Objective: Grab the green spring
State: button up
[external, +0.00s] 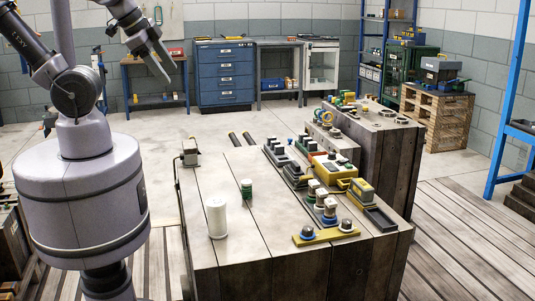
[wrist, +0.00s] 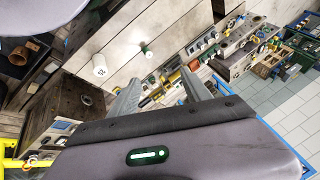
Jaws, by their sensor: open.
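A small green cylinder with a pale top, which looks like the green spring (external: 246,188), stands upright on the wooden bench top (external: 225,250), behind and right of a white cylinder (external: 216,217). In the wrist view the green spring (wrist: 147,52) shows beyond my fingers, to the right of the white cylinder (wrist: 99,66). My gripper (external: 168,72) is high above and behind the bench in the external view, well apart from the spring. In the wrist view my gripper (wrist: 160,84) has its two fingers spread, and no object is clearly held between them.
Several blocks and fittings, including a yellow plate with knobs (external: 326,236), crowd the bench's right side. A small box (external: 189,152) sits at its back left corner. The bench top around the spring is mostly clear. A blue drawer cabinet (external: 225,75) stands at the back wall.

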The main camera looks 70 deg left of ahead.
jog(key=n+g+h+p, duration=0.2)
jog(key=n+g+p, duration=0.4)
jog(key=n, duration=0.4)
send_over(247, 181)
notch_tip(247, 181, down, 17)
jog(key=shift+n, duration=0.4)
jog(key=f+b, duration=0.1)
jog(key=f, duration=0.3)
jog(key=f+b, duration=0.2)
jog(key=f, duration=0.2)
jog(key=f+b, duration=0.1)
jog(key=f, duration=0.4)
jog(key=shift+w+d+f, duration=0.1)
jog(key=shift+w+d, duration=0.2)
jog(key=shift+w, duration=0.05)
jog(key=f+b, duration=0.1)
jog(key=f, duration=0.1)
jog(key=f+b, duration=0.1)
jog(key=f, duration=0.1)
jog(key=s+f+b, duration=0.1)
jog(key=shift+a+f, duration=0.2)
jog(key=shift+f, duration=0.55)
jog(key=shift+r, duration=0.15)
jog(key=shift+c, duration=0.3)
grip_shut()
